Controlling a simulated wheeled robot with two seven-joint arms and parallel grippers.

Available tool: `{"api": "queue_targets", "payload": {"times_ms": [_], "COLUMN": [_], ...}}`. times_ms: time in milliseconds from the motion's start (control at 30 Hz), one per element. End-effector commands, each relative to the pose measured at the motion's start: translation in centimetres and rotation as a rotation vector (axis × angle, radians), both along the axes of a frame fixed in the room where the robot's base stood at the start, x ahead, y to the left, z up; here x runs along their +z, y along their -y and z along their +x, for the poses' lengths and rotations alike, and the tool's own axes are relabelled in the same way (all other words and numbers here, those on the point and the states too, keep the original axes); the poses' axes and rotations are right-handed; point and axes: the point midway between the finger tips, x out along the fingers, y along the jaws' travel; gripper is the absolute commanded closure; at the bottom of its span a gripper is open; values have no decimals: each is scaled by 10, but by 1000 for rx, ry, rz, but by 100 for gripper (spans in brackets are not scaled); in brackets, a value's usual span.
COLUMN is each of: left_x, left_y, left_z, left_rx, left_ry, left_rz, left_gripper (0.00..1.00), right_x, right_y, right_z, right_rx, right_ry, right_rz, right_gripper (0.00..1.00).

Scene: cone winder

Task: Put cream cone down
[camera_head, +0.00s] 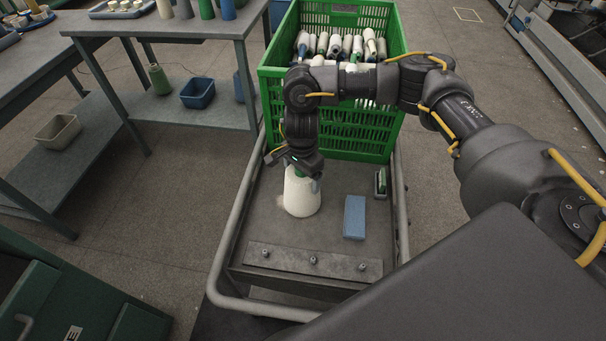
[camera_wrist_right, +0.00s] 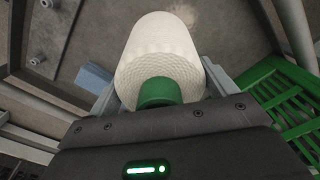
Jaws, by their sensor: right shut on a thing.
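The cream cone (camera_head: 301,196) is upright at the cart's grey deck (camera_head: 340,184), in front of the green crate. I cannot tell whether its base touches the deck. My right gripper (camera_head: 300,172) comes down from above and is shut on the cone's upper end. In the right wrist view the cream cone (camera_wrist_right: 162,60) lies between the fingers, with its green tube end (camera_wrist_right: 158,92) nearest the palm. My left gripper is not in view.
A blue block (camera_head: 354,217) lies right of the cone, and a small dark holder (camera_head: 380,184) is farther right. Several pegs (camera_head: 313,260) line a front plate. A grey table (camera_head: 180,25) stands at left.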

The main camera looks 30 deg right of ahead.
Motion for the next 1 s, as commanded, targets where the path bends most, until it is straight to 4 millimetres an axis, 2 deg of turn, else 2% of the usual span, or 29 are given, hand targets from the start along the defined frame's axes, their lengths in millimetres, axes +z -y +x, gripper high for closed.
{"api": "queue_targets", "payload": {"times_ms": [33, 67, 167, 467, 500, 600, 1000], "left_x": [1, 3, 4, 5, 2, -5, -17], "left_y": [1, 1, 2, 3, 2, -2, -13], "left_z": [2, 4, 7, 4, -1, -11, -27], "left_rx": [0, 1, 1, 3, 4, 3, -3], "left_ry": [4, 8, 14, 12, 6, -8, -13], "left_rz": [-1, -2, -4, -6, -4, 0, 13], "left_gripper": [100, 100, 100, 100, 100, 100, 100], "right_x": [0, 0, 0, 2, 4, 22, 102], "right_y": [0, 0, 0, 0, 0, 0, 0], "right_z": [0, 0, 0, 0, 0, 1, 1], "right_rx": [0, 0, 0, 0, 0, 2, 1], "right_ry": [1, 0, 0, 0, 0, 5, 4], "right_rz": [0, 0, 0, 0, 0, 0, 0], "right_gripper": [43, 12, 0, 0, 0, 0, 0]}}
